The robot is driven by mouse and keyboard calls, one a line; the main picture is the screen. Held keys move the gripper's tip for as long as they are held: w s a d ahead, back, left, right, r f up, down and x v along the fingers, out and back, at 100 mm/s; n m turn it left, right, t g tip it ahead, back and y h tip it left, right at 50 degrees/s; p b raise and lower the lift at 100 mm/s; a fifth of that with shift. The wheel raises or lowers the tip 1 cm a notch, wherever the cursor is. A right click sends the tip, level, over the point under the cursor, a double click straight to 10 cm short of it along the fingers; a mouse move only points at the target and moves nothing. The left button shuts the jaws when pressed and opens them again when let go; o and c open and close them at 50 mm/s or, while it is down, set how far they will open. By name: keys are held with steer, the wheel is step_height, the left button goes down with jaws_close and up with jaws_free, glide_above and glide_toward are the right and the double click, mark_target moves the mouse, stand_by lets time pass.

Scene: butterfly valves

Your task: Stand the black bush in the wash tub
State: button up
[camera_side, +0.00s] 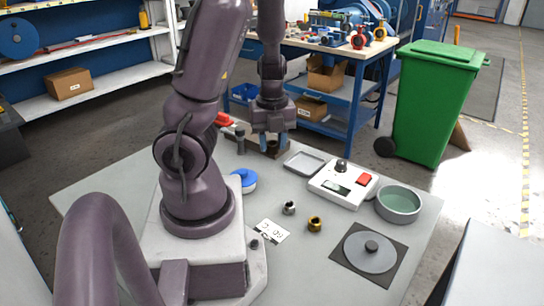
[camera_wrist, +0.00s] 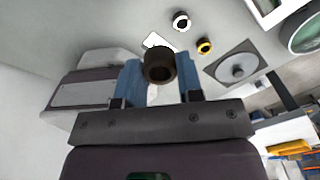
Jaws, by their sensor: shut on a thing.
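The black bush (camera_wrist: 159,65) is a short dark ring with an open bore. My gripper (camera_wrist: 160,82) is shut on it, with one blue finger on each side. In the side view my gripper (camera_side: 272,142) points down over the back part of the table, with the bush (camera_side: 272,147) showing dark and small between the fingers. Its height above the surface is hard to tell. The wash tub (camera_side: 398,204) is a round grey-green basin at the table's right end, well apart from my gripper. Part of the tub (camera_wrist: 308,36) shows at the wrist view's right edge.
A white scale (camera_side: 343,184) and a grey tray (camera_side: 305,163) lie between my gripper and the tub. A silver bush (camera_side: 289,208), a brass bush (camera_side: 314,224) and a round disc on a dark mat (camera_side: 370,250) are nearer the front. A brown block (camera_side: 284,152) sits by my gripper.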

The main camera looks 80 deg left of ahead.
steer(key=shift+r, duration=1)
steer(key=w+d+f+m, duration=0.2)
steer(key=w+d, duration=0.2)
steer(key=w, duration=0.6)
steer(key=n, duration=0.1)
glide_above(397, 208)
steer(key=f, duration=1.1)
steer(key=shift+s+f, duration=0.35)
steer(key=shift+s, duration=0.05)
steer(key=shift+w+f, duration=0.3)
steer(key=shift+f, duration=1.55)
